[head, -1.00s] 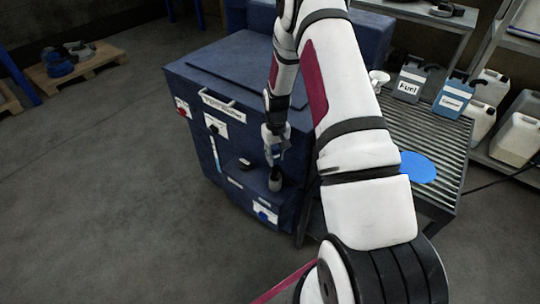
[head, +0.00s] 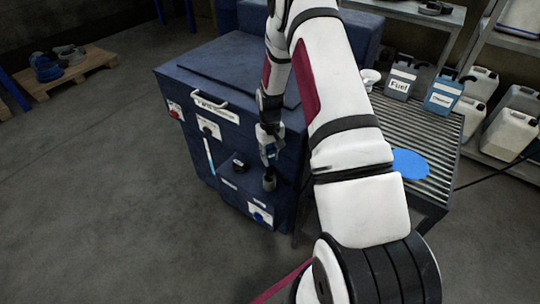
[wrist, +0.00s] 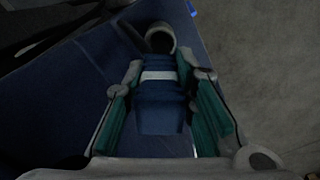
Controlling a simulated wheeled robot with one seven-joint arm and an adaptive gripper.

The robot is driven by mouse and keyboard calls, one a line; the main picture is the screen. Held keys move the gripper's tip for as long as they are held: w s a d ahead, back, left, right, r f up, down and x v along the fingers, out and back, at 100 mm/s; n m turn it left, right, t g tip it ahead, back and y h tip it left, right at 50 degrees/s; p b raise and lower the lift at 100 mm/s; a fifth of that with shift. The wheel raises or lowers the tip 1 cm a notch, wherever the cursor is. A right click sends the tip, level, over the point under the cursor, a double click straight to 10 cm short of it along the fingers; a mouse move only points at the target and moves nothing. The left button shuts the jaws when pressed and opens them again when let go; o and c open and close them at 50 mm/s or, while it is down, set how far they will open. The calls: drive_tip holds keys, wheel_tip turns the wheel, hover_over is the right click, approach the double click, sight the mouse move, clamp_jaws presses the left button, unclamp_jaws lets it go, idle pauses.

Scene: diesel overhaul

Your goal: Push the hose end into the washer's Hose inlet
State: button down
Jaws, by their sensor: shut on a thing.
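The washer (head: 235,110) is a dark blue cabinet with a lid, a pale handle and labelled fittings on its front. My gripper (head: 268,152) points down at its front right part. In the wrist view my gripper (wrist: 165,95) is shut on a blue piece with a white band, apparently the hose end (wrist: 158,112). Just beyond it is a grey, round, dark-mouthed fitting (wrist: 160,32), which may be the Hose inlet. A short grey cylinder also shows below my gripper in the head view (head: 269,182). I cannot tell whether the hose end touches or enters it.
A black knob-like part (head: 238,163) sits on the washer left of my gripper. A ribbed metal table (head: 425,140) stands to the right, with a blue disc (head: 410,164) and labelled Fuel (head: 400,82) and blue (head: 443,95) cans.

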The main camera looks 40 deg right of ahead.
sight(270, 147)
drive_tip(key=shift+f+b, duration=1.45)
drive_tip(key=shift+f, duration=2.5)
drive_tip(key=c, duration=1.2)
unclamp_jaws()
drive_tip(key=shift+c, duration=0.2)
wheel_tip(270, 147, up, 12)
